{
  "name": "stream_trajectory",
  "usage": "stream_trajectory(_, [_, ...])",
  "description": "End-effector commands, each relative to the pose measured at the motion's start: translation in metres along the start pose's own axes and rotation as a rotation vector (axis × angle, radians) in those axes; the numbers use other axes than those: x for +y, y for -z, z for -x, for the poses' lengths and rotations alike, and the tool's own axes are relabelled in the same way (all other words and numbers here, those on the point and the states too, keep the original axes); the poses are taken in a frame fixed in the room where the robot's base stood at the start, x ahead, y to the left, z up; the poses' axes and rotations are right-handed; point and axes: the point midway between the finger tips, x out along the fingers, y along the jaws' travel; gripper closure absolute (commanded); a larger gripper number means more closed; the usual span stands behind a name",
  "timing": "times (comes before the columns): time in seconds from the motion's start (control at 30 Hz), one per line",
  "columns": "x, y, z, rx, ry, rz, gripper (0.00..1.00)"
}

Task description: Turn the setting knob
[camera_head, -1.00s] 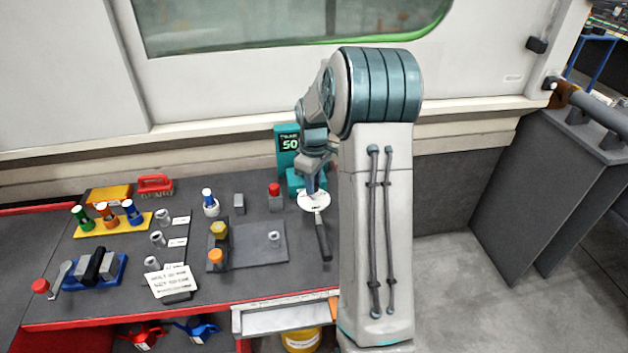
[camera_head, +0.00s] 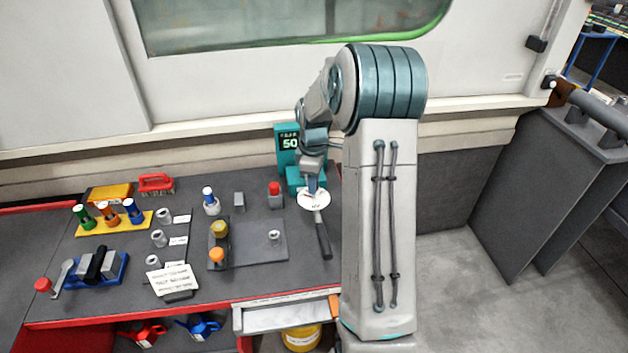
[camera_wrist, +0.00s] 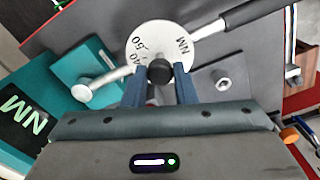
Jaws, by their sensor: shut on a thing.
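The setting knob (camera_wrist: 159,71) is a small dark round knob at the centre of a white dial (camera_wrist: 150,38) in the wrist view. The dial carries the marks 40, 50 and NM. My gripper (camera_wrist: 161,76) has its two blue fingers on either side of the knob, shut on it. In the head view my gripper (camera_head: 312,184) reaches down onto the white dial (camera_head: 314,200), and the knob is hidden there. A dark handle (camera_head: 323,238) runs from the dial toward the front. The teal tester (camera_head: 283,137) behind shows 50.
A grey plate (camera_head: 262,245) with yellow and orange knobs lies left of the dial. A red-topped block (camera_head: 275,195) stands close by on the left. Sockets, a card (camera_head: 172,279) and a blue tray (camera_head: 122,262) fill the left bench. An open drawer (camera_head: 285,317) juts out in front.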

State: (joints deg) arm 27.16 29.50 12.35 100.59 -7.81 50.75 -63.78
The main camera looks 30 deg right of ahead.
Motion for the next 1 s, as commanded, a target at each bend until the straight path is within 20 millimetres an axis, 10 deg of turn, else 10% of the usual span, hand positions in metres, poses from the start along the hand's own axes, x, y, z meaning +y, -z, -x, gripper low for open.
stream_trajectory(0.1, [0.001,0.001,0.001,0.001,-0.003,0.001,0.98])
stream_trajectory(0.13, [0.001,0.001,0.001,0.001,-0.003,0.001,0.7])
stream_trajectory(0.2, [0.0,0.001,0.001,0.001,-0.003,0.001,0.53])
stream_trajectory(0.57, [0.001,0.0,0.005,0.0,-0.002,-0.001,0.53])
stream_trajectory(1.0, [0.001,0.001,0.094,0.002,-0.006,0.0,0.53])
